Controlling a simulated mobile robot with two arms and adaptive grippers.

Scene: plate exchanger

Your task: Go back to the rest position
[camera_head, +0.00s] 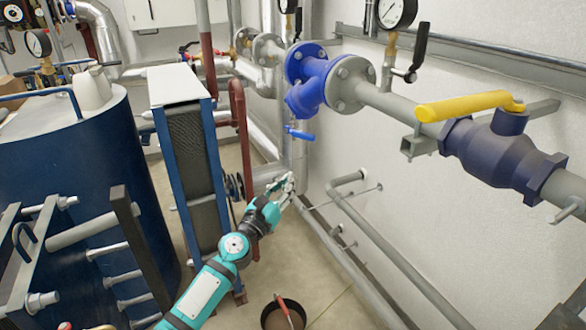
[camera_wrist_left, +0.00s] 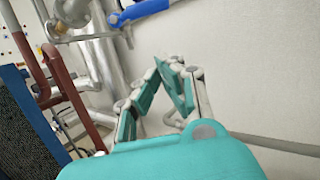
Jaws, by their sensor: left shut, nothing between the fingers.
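My left gripper (camera_head: 287,184) reaches out over the floor in the head view, between the plate exchanger and the right wall. Its fingers are shut and hold nothing. In the left wrist view the gripper (camera_wrist_left: 165,75) points toward the white wall, with its fingers in front of the wall and the pipes. My right gripper is not in view.
The plate exchanger (camera_head: 194,160) stands left of my left arm, with a dark blue tank (camera_head: 65,150) beyond. A yellow-handled valve (camera_head: 500,150) and a blue strainer (camera_head: 308,80) sit on the wall pipe. A dark bucket (camera_head: 283,312) with a red-handled tool stands on the floor.

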